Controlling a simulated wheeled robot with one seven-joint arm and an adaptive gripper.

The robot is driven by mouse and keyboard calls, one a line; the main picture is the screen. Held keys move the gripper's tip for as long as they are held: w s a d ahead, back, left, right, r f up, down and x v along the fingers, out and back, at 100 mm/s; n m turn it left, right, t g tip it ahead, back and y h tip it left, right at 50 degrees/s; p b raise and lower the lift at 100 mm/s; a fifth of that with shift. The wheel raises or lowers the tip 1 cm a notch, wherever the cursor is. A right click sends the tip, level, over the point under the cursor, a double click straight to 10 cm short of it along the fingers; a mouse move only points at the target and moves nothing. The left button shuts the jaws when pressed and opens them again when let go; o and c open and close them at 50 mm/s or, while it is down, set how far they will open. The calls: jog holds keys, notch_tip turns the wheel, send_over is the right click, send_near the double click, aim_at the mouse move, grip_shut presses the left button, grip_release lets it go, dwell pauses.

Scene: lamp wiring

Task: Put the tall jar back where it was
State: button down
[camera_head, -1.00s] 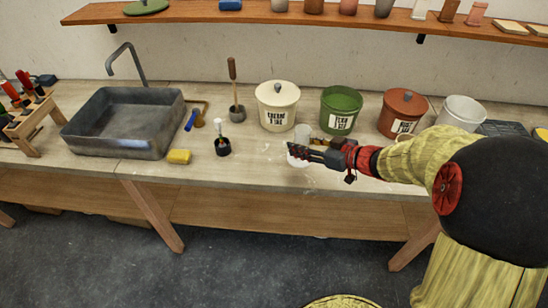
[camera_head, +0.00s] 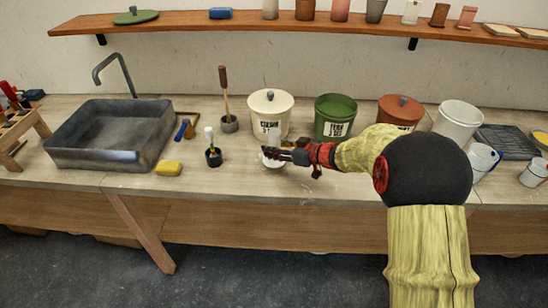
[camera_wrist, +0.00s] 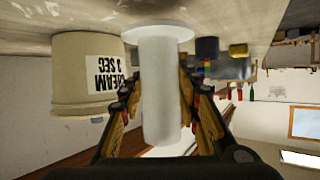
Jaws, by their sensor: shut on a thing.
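My gripper (camera_head: 272,153) is shut on a tall, pale, cylindrical jar (camera_wrist: 158,88) in front of the cream bucket. In the wrist view, which is upside down, the jar stands between the two fingers, with a wide white disc (camera_wrist: 158,32) at its bench end. In the head view the white disc (camera_head: 272,163) shows just under my fingers, and much of the jar is hidden or blends with the bucket. The jar looks upright. I cannot tell whether the disc touches the bench (camera_head: 320,187).
Cream (camera_head: 271,114), green (camera_head: 335,116) and red-brown (camera_head: 400,110) buckets stand behind, with a white one (camera_head: 458,118) to the right. A black pot with a brush (camera_head: 213,155) and a yellow sponge (camera_head: 168,168) are left. The bench front is clear.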

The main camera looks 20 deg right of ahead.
jog(key=f, duration=0.1)
jog(key=f+b, duration=0.2)
jog(key=f, duration=0.1)
jog(key=shift+w, duration=0.3)
jog(key=shift+r, duration=0.15)
jog(key=c, duration=1.3)
grip_release()
